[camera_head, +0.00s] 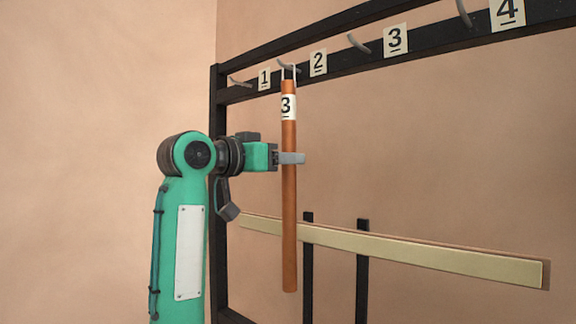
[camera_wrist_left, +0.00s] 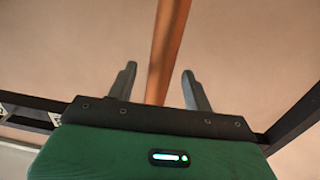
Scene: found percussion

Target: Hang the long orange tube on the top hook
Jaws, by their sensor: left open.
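The long orange tube (camera_head: 289,215) is upright, with a "3" label near its top. A pale loop at its top meets the hook (camera_head: 286,66) just left of the "2" label; I cannot tell how firmly it sits there. The tube also shows in the left wrist view (camera_wrist_left: 166,45). My left gripper (camera_head: 292,158) is at the tube's upper half. In the left wrist view, its open fingers (camera_wrist_left: 160,85) stand on either side of the tube with gaps. My right gripper is not in view.
A black rack rail (camera_head: 440,42) carries hooks beside labels "1" to "4", rising toward the right. The hooks beside "1" (camera_head: 240,83), "3" (camera_head: 358,43) and "4" (camera_head: 464,13) are empty. A pale bar (camera_head: 420,258) runs across behind the tube's lower part.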

